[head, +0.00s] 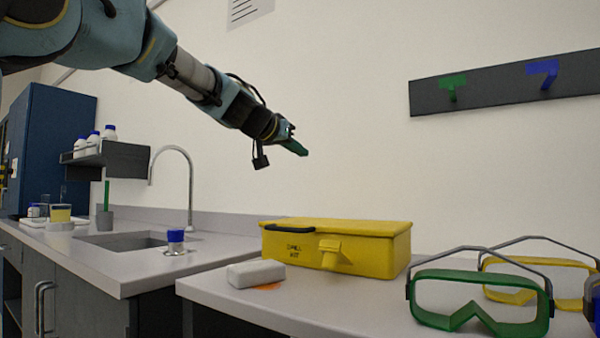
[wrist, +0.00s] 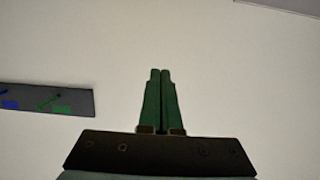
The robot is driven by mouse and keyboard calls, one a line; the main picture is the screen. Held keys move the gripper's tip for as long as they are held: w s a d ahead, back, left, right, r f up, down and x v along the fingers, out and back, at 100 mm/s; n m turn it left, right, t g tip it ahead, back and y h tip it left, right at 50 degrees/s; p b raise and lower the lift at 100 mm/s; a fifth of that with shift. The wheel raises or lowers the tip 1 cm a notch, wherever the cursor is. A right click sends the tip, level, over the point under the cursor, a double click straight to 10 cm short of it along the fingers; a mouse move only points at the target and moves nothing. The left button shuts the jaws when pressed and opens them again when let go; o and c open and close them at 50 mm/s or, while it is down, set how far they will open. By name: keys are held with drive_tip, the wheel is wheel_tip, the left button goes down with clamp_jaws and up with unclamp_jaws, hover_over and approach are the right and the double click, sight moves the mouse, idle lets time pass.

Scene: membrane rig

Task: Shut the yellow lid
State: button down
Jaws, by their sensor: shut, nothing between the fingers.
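The box is not in the wrist view.
A white block (head: 256,273) lies in front of the box at left. Green goggles (head: 480,275) and yellow goggles (head: 540,262) stand to the right. A sink (head: 122,241) with a tall tap (head: 190,185) is at left. A hook rail (head: 500,85) is on the wall.

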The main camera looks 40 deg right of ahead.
drive_tip(key=s+a+f+h+b, duration=0.1)
drive_tip(key=a+f+b, duration=0.2)
drive_tip(key=f+b, duration=0.4)
drive_tip(key=s+a+f+h+b, duration=0.1)
drive_tip(key=a+f+b, duration=0.3)
drive_tip(key=b, duration=1.9)
wheel_tip(320, 180, down, 4)
drive_tip(key=shift+a+r+t+h, duration=0.1)
drive_tip(key=shift+a+t+h, duration=0.2)
drive_tip(key=shift+h, duration=0.1)
